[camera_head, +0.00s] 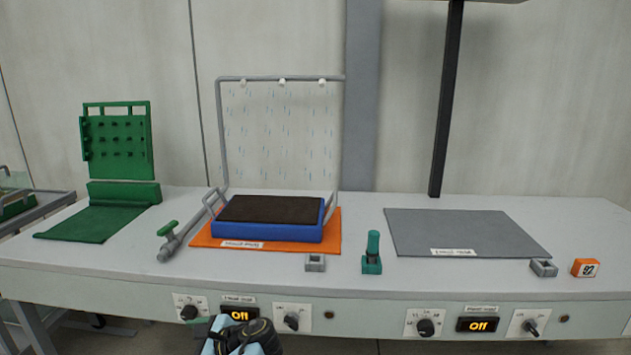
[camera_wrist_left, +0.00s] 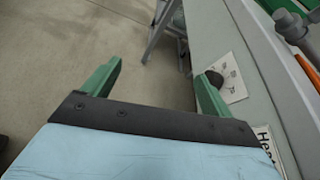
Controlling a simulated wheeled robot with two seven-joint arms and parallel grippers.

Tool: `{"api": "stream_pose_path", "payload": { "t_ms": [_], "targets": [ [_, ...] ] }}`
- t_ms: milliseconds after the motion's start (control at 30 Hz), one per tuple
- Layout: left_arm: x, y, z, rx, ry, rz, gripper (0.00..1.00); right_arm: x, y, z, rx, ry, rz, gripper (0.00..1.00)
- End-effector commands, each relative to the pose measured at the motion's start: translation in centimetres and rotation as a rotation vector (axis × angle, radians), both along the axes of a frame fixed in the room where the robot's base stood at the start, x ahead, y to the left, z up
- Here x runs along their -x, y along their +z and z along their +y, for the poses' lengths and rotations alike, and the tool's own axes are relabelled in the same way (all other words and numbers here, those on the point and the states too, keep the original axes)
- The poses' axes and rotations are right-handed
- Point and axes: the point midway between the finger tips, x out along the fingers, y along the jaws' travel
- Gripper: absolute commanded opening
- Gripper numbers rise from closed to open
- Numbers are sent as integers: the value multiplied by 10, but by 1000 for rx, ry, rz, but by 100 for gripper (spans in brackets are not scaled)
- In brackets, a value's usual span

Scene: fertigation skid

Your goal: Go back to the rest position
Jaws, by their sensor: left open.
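My left gripper (camera_wrist_left: 157,72) is open and empty in the left wrist view, its two green fingers well apart. Floor shows between the fingers, and the right finger overlaps the bench's front panel in the picture. In the head view, a black and light-blue part of my left arm shows at the bottom edge, in front of the bench's front panel. A thin green piece beside it partly covers the panel. My right gripper is in neither view.
The white bench (camera_head: 365,215) carries a blue tray (camera_head: 265,234) on an orange mat (camera_head: 205,241), a green stand (camera_head: 118,140), a grey valve pipe (camera_head: 180,240), a green bottle-like piece (camera_head: 372,253), a grey mat (camera_head: 465,230) and an orange block (camera_head: 585,268). Knobs and "Off" displays line the front.

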Motion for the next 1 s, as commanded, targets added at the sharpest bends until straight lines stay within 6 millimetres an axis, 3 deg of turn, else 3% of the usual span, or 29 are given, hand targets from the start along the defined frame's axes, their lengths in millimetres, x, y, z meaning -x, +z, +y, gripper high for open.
{"api": "stream_pose_path", "payload": {
  "t_ms": [33,200,300,433,600,1000],
  "targets": [
    [15,-26,7,61,22,-24,85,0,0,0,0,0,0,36],
    [79,-117,22,351,149,-181,85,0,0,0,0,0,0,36],
    [125,-162,25,531,259,-293,85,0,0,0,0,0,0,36],
    [187,-202,25,747,427,-435,85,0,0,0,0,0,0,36],
    [249,-223,17,961,634,-580,85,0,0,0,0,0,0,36],
    [332,-218,-5,1233,978,-741,85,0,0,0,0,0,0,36]
  ]
}}
